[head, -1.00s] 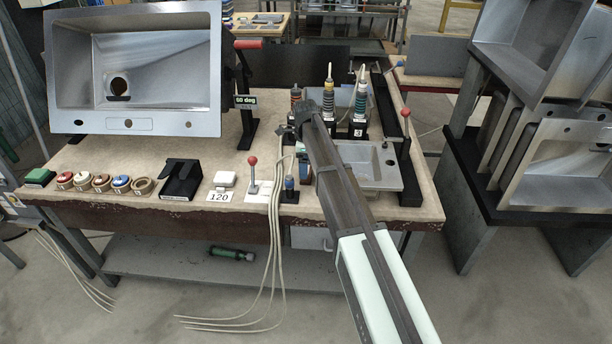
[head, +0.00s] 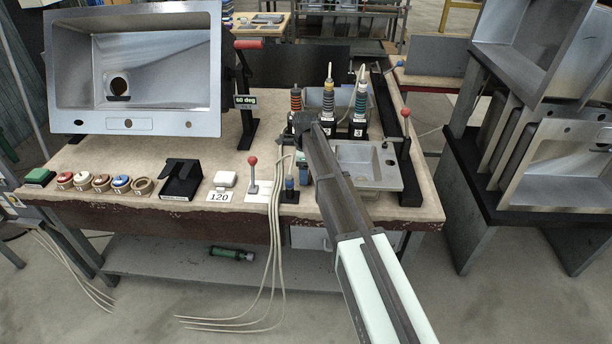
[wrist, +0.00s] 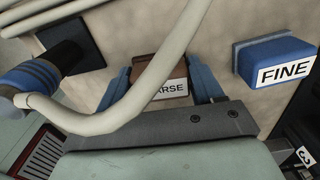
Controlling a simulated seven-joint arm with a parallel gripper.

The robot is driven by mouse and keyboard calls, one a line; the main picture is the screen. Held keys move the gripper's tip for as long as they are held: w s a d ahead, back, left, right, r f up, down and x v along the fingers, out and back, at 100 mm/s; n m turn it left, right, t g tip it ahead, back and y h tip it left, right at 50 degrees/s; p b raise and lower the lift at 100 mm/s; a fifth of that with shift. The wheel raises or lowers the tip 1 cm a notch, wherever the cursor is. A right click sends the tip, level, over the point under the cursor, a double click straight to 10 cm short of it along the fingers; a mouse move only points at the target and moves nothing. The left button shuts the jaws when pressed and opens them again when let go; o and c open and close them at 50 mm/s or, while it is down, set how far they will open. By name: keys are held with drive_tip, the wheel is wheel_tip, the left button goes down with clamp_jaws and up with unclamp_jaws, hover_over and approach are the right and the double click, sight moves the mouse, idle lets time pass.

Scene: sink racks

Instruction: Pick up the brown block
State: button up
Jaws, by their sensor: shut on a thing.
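The brown block (wrist: 178,75) shows in the wrist view with a white label, of which "ARSE" is readable. My gripper (wrist: 162,88) has one blue finger on each side of the block and is shut on it. A pale hose passes in front and hides part of the block and label. The brown block cannot be made out there, behind my arm.
A blue block labelled "FINE" (wrist: 262,60) stands to the right in the wrist view. The pale hose (wrist: 165,65) crosses close to my gripper.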

drive_tip(key=shift+c, duration=1.1)
wheel_tip(320, 180, up, 10)
